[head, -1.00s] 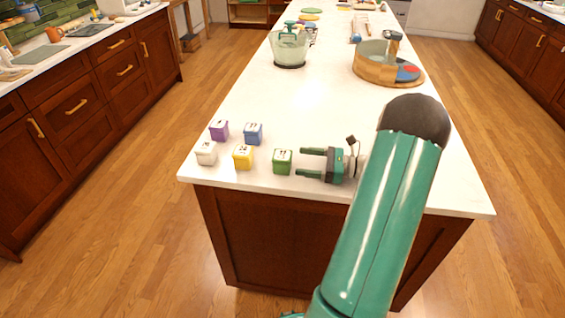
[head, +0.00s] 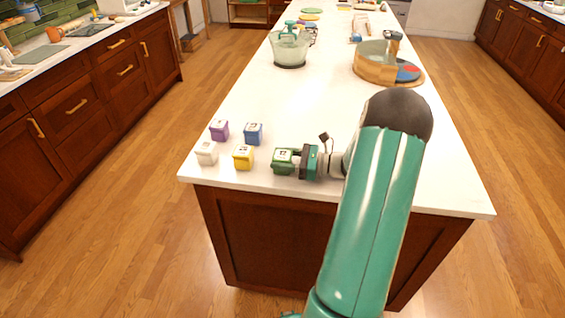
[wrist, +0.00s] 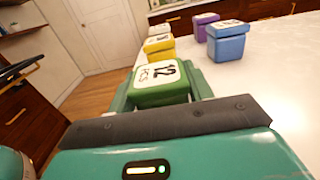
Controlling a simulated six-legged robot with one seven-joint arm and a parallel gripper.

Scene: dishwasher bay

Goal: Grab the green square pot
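The green square pot (head: 282,160) stands near the front edge of the white island counter, with a white label on its lid. In the wrist view the green pot (wrist: 161,83) sits between the two green fingers of my gripper (wrist: 160,92), one on each side. In the head view my gripper (head: 290,160) reaches it from the right, with its fingers around the pot. The fingers are apart; I cannot tell whether they touch its sides.
A yellow pot (head: 243,157) stands just left of the green one. A white pot (head: 206,153), a purple pot (head: 219,131) and a blue pot (head: 253,133) stand close by. The middle counter is clear.

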